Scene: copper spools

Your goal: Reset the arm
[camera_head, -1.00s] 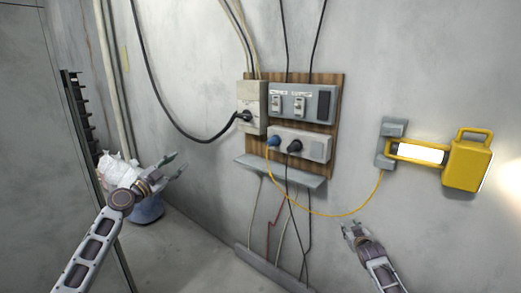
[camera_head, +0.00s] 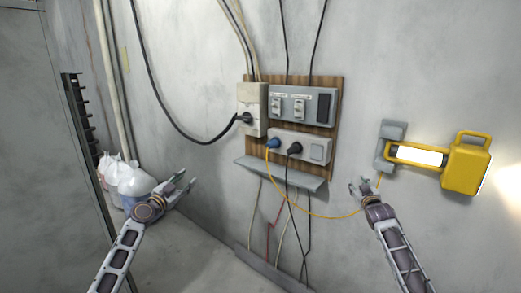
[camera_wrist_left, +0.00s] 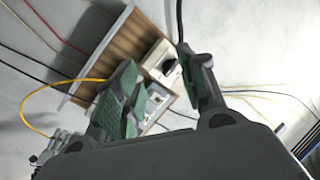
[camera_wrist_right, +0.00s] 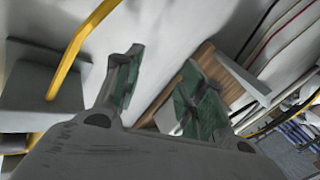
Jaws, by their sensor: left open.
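My left gripper (camera_head: 183,183) is open and empty, in front of the grey wall to the left of the socket board. In the left wrist view its two green-padded fingers (camera_wrist_left: 163,90) stand apart with nothing between them. My right gripper (camera_head: 359,187) is open and empty, to the right of the board and below-left of the yellow lamp (camera_head: 464,164). In the right wrist view its fingers (camera_wrist_right: 160,84) also stand apart. Neither gripper holds anything.
A wooden board (camera_head: 336,110) carries a switch panel (camera_head: 311,104) and a socket strip (camera_head: 315,151) with blue (camera_head: 274,142) and black (camera_head: 294,148) plugs. A yellow cable (camera_head: 320,216) loops close to my right gripper. White bags (camera_head: 130,177) lie at the left.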

